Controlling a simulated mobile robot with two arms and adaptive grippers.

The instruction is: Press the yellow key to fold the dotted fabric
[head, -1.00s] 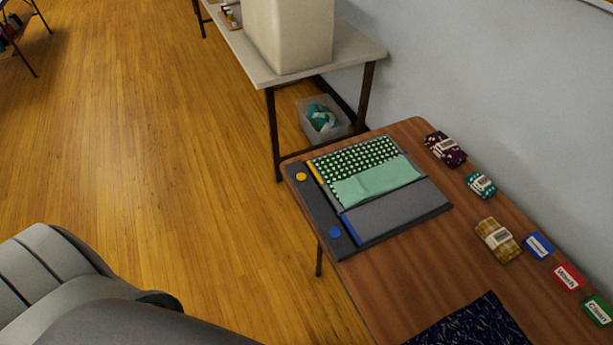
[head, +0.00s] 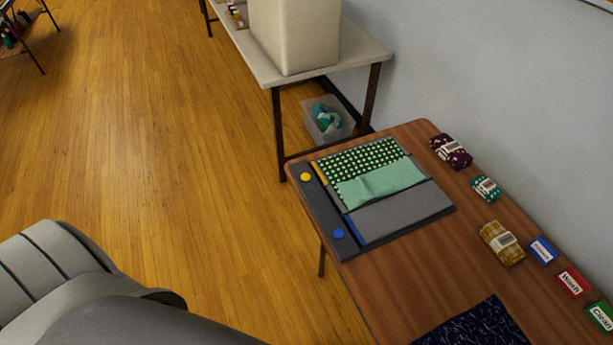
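The yellow key (head: 306,177) is a round button at the far left corner of a dark grey folding board (head: 335,217) on the wooden table. The dotted fabric (head: 353,159), dark green with white dots, lies on the board's far part. A plain light green layer (head: 383,184) lies beside the dots, over the board's middle; I cannot tell if it is the same cloth's other side. A blue key (head: 338,234) is at the board's near left. Neither gripper is in view; only part of my own grey body or arm shows at lower left.
Folded bundles in purple (head: 452,151), teal (head: 486,188) and mustard (head: 502,243) lie along the table's wall side, with blue, red (head: 572,281) and green labels. Dark navy fabric (head: 474,324) lies at the near edge. A second table (head: 358,56) and clear bin (head: 327,121) stand behind. Floor at left is free.

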